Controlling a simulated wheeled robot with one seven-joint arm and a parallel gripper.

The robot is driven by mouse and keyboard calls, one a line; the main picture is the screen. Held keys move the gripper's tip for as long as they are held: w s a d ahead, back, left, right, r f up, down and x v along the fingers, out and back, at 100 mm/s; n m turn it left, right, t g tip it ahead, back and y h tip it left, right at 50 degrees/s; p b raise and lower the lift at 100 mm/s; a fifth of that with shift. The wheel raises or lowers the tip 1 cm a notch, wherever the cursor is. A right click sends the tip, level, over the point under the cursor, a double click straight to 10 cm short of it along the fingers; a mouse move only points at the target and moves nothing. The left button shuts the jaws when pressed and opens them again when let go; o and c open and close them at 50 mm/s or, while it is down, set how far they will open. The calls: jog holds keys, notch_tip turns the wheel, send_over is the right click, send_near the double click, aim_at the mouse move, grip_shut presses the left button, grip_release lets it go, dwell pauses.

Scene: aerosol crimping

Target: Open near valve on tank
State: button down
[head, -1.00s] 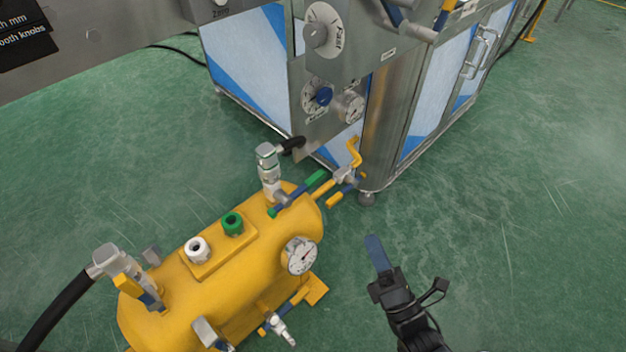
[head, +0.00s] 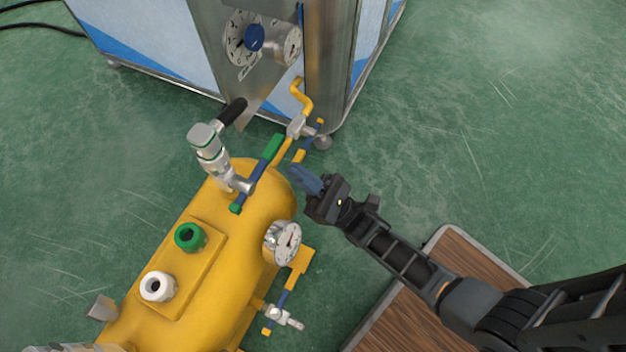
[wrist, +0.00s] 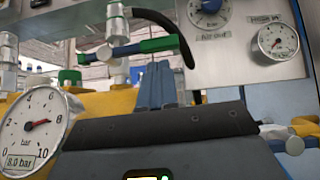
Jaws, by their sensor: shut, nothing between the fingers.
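The yellow tank (head: 215,290) lies on the floor in the head view. At its far end a silver valve fitting (head: 209,152) carries a blue bar handle with green ends (head: 262,168). The handle also shows in the wrist view (wrist: 146,46), above the fingers. My gripper (head: 298,174) is shut and empty, its blue fingertips just right of the handle and beside the tank's far end. In the wrist view the fingers (wrist: 157,86) point up just below the handle; I cannot tell whether they touch it. Another valve with a blue and yellow handle (head: 278,312) sits low on the tank's near right side.
A round gauge (head: 284,242) juts from the tank's right side and shows large in the wrist view (wrist: 36,130). A yellow pipe valve (head: 298,126) and the steel machine (head: 335,60) stand beyond. A wood-topped surface (head: 425,310) lies below my arm.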

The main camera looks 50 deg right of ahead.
jog(key=shift+x, duration=1.75)
